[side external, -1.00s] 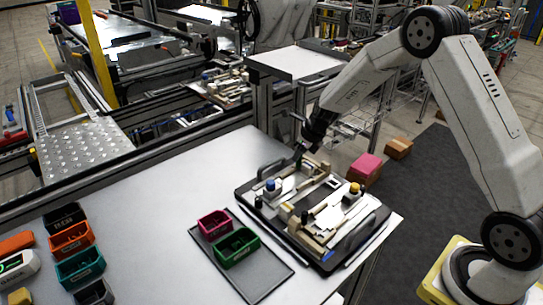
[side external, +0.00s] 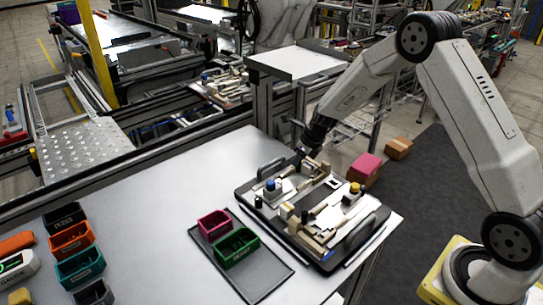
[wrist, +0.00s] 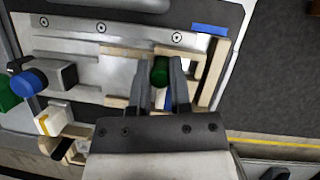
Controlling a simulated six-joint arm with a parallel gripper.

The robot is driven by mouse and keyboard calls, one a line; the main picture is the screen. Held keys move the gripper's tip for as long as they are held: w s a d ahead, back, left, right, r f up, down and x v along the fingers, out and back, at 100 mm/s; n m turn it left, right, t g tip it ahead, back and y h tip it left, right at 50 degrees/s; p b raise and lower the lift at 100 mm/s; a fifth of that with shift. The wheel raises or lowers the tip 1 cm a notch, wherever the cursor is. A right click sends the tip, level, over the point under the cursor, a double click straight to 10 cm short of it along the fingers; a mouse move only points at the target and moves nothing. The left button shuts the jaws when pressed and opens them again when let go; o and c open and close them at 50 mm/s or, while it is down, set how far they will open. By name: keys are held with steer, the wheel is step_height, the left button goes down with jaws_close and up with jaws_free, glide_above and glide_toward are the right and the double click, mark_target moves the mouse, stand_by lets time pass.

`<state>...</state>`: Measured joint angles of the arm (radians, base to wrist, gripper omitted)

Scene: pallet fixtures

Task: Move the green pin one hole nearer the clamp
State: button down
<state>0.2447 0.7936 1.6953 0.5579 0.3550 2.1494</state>
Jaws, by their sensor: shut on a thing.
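The green pin (wrist: 160,71) shows as a dark green round end between the two fingers of my gripper (wrist: 162,64) in the wrist view. My gripper is shut on it, over the fixture plate between light wooden strips. In the side view my gripper (side external: 301,157) is at the back edge of the pallet fixture (side external: 247,196), and the pin cannot be made out there. A blue knob (wrist: 30,83) on a dark block, perhaps the clamp, is at the left of the wrist view. The holes and the pin's lower end are hidden.
A grey tray (side external: 262,281) with a crimson bin (side external: 213,223) and a green bin (side external: 237,247) lies beside the fixture. Several coloured bins stand at the table's left. A dark handle (side external: 361,233) rises from the fixture's front. The table behind the tray is clear.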

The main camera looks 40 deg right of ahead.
steer(key=shift+c, duration=2.4)
jaws_free()
steer(key=shift+v, duration=3.9)
